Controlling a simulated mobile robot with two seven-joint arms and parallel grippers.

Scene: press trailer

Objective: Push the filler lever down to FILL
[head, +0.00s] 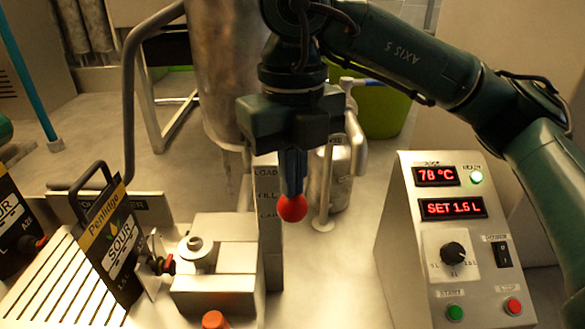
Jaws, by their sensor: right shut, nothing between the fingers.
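The filler lever shows as a red ball knob (292,208) in front of a grey post (268,230) marked LOAD, FILL and CAP from top to bottom. The knob appears beside the lower labels; the lever's arm is mostly hidden, so I cannot tell its exact setting. My right gripper (293,188) points straight down, shut and empty, with its fingertips right at the top of the knob. I cannot tell whether they touch it. My left gripper is not in view.
A pouch (112,250) with a red-capped spout stands left of the metal filler block (215,262). A control panel (455,240) reading 78 °C and SET 1.5 L is at right. Behind are a steel tank (215,70), a metal canister (338,175) and a green bin (385,110).

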